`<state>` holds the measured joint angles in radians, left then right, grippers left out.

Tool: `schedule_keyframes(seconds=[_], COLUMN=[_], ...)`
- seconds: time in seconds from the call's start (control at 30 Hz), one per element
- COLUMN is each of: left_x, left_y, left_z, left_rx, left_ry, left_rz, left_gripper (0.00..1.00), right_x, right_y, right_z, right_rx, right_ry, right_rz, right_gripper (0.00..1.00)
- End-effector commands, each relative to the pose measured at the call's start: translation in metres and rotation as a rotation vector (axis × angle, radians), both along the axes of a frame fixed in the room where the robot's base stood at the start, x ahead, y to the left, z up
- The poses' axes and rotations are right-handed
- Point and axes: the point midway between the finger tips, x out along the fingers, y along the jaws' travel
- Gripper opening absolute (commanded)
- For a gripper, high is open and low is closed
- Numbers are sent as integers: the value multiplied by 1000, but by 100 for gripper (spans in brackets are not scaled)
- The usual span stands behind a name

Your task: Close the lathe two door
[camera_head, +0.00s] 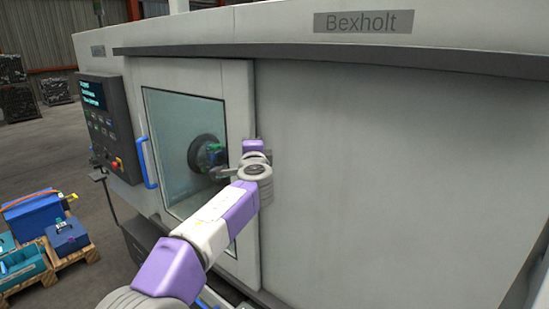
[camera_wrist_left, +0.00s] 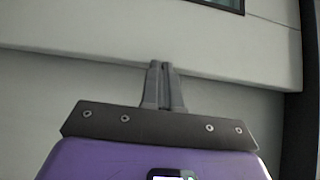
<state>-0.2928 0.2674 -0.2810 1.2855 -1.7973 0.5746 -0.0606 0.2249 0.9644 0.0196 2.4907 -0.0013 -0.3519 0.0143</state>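The lathe door (camera_head: 236,105) is a pale grey panel with a tinted window (camera_head: 175,120). A blue upright handle (camera_head: 146,162) sits at its left side. I see no open gap at the door's edges, and a dark chuck (camera_head: 206,153) shows through the glass. My left arm reaches across the door's lower right part; its gripper fingers are hard to make out in the head view. In the left wrist view my left gripper (camera_wrist_left: 162,86) has its fingers together, nothing between them, facing a pale panel. I cannot tell whether they touch it. The handle is away to the left of the arm's end.
A control panel (camera_head: 107,125) stands left of the door. A wide plain panel (camera_head: 400,180) lies to the right, under a Bexholt sign (camera_head: 363,22). Blue and teal boxes (camera_head: 35,215) sit on a wooden pallet (camera_head: 75,262) at the lower left. Open floor lies behind them.

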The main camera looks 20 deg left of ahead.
Motion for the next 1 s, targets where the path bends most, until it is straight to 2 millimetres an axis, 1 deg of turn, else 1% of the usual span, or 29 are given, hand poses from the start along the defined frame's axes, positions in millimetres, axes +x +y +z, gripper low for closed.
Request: schedule_keyframes(seconds=[0.03,0.1,0.2,0.37,0.6,1.0], left_x=[4,7,11,16,18,16], left_y=[15,30,48,65,74,74], left_z=[0,0,0,0,-1,1], left_rx=[2,1,1,0,0,1], left_ry=[2,3,2,2,2,0], left_rz=[3,2,0,-3,-4,0], left_gripper=[0,0,0,0,0,0], right_x=[0,0,0,0,0,0], right_y=[0,0,0,0,0,0], right_z=[2,4,7,10,10,9], right_rx=[0,0,0,0,0,0], right_ry=[0,0,0,0,0,0], right_rz=[0,0,0,0,0,0], right_gripper=[73,73,73,73,73,73])
